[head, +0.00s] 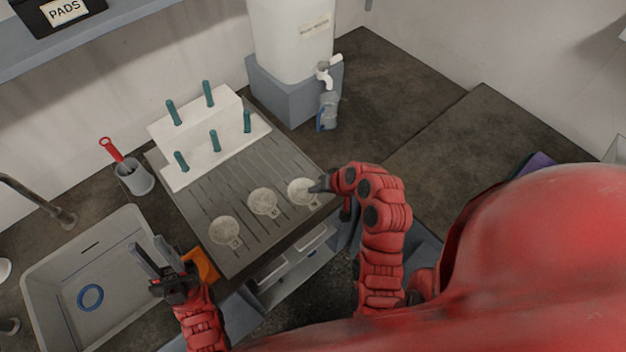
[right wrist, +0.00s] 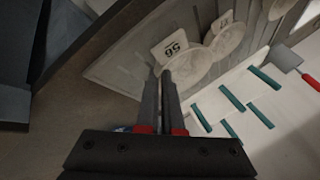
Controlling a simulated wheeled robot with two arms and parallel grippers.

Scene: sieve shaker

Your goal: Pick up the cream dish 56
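The cream dish 56 (head: 301,190) is the rightmost of three round dishes on the grey ribbed drainboard (head: 205,200). In the right wrist view, dish 56 (right wrist: 190,68) shows its square tab with the number 56. My right gripper (head: 316,187) is at the right edge of this dish. In the right wrist view its fingers (right wrist: 163,76) are close together at the rim, one overlapping the dish and one just outside. The dish looks to be at board level; any lift is hard to tell.
Two more cream dishes, the middle one (head: 263,202) and the left one (head: 224,231), lie on the board. A white rack (head: 205,135) with teal pegs stands behind. A sink (head: 60,270) holds a blue ring (head: 90,297). A water container (head: 290,45) stands at the back.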

